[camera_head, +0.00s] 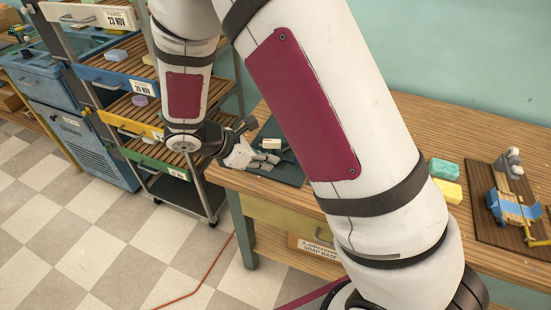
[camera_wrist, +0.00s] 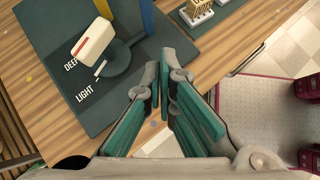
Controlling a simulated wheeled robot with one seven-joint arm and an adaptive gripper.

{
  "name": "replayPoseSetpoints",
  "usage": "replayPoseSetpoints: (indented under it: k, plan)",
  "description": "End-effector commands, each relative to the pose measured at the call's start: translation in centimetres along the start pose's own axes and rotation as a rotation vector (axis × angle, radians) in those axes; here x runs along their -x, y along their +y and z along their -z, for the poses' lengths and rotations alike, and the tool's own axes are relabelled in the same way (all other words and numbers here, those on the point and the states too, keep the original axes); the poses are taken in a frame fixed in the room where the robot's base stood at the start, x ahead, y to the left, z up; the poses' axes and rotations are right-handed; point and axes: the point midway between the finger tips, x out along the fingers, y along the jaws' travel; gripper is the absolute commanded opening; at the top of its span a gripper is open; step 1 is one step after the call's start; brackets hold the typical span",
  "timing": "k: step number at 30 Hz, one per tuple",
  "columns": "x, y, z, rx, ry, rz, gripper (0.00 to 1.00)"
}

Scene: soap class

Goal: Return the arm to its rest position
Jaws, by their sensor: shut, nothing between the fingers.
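My gripper (camera_wrist: 160,82) is shut and empty in the wrist view, its teal-padded fingers together. In the head view my gripper (camera_head: 262,160) is small, low over the dark board near the table's left end. In the wrist view a white block with a red stripe (camera_wrist: 95,43) is above a round dark piece on the dark board (camera_wrist: 125,95), left of and apart from my fingertips. The board is marked "DEEP" and "LIGHT". The pale block also shows in the head view (camera_head: 271,144). My arm spans the middle of the head view and hides part of the table.
A shelf cart (camera_head: 112,73) with labelled drawers stands left of the table (camera_head: 430,118). Green (camera_head: 444,169) and yellow (camera_head: 448,190) blocks lie right of my arm, near a wooden board (camera_head: 483,225) with a blue device. A red cable (camera_head: 205,280) crosses the floor.

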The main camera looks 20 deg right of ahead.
Motion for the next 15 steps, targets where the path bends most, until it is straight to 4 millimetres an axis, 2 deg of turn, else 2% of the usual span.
replayPoseSetpoints:
  k: [1, 6, 10, 15]
  plan:
    - [1.2, -0.1, -0.2, -0.003, 0.0, -0.003, 0.0]
    - [4.6, -0.7, -0.2, -0.002, -0.001, -0.002, 0.0]
    - [6.4, -0.9, -0.2, -0.002, 0.0, -0.001, 0.0]
    - [7.6, -1.2, -0.2, -0.002, -0.001, 0.002, 0.0]
